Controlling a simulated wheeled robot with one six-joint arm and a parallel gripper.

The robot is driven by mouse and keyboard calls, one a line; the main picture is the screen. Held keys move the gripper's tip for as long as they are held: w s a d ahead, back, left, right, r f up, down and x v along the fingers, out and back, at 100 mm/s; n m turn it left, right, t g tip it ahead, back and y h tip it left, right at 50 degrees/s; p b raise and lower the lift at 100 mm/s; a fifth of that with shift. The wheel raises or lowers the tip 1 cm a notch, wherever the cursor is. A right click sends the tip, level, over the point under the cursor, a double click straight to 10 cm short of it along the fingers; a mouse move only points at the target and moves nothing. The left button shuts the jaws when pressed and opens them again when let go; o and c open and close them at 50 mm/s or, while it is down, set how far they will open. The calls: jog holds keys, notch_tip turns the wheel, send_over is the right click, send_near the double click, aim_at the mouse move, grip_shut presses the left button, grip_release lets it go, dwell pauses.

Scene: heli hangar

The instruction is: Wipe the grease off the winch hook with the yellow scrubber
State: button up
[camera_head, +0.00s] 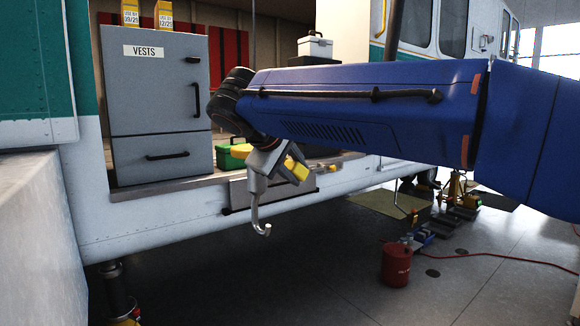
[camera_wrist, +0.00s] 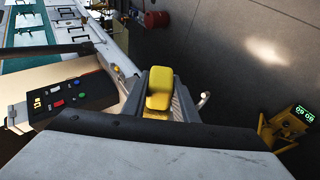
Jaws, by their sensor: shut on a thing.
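The yellow scrubber (camera_head: 299,170) is held between the fingers of my gripper (camera_head: 287,168), which is shut on it. In the wrist view the scrubber (camera_wrist: 159,88) sits upright between the two grey fingers. The silver winch hook (camera_head: 257,218) hangs just below and left of my gripper in the head view, its bent tip pointing up to the right. Its upper part is hidden by my gripper. In the wrist view a pale rounded bit, perhaps the hook's tip, shows right of the fingers, apart from the scrubber. I cannot make out grease on the hook.
A grey cabinet (camera_head: 160,100) marked VESTS and a green box (camera_head: 230,161) stand on the cabin floor behind the hook. A control box (camera_wrist: 72,98) is left of my gripper. A red can (camera_head: 396,266) stands on the hangar floor. A yellow display stand (camera_wrist: 283,128) is at right.

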aim_at(292, 169)
jog(key=shift+t, duration=0.3)
jog(key=v, duration=0.4)
jog(key=shift+s+f, duration=0.1)
jog(key=shift+s, duration=0.4)
jog(key=shift+w+a, duration=0.55)
jog(key=shift+w, duration=0.25)
jog(key=shift+w+a, duration=0.55)
jog(key=shift+w, duration=0.25)
jog(key=shift+w+a, duration=0.55)
jog(key=shift+w, duration=0.25)
jog(key=shift+w+a, duration=0.65)
jog(key=shift+w, duration=0.25)
jog(key=shift+w+d, duration=0.65)
jog(key=shift+d, duration=0.25)
jog(key=shift+w+d, duration=0.6)
jog(key=shift+d, duration=0.25)
jog(key=shift+w+d, duration=0.65)
jog(key=shift+d, duration=0.25)
jog(key=shift+s, duration=0.1)
jog(key=s+a, duration=0.3)
jog(key=a, duration=0.2)
jog(key=shift+s, duration=0.25)
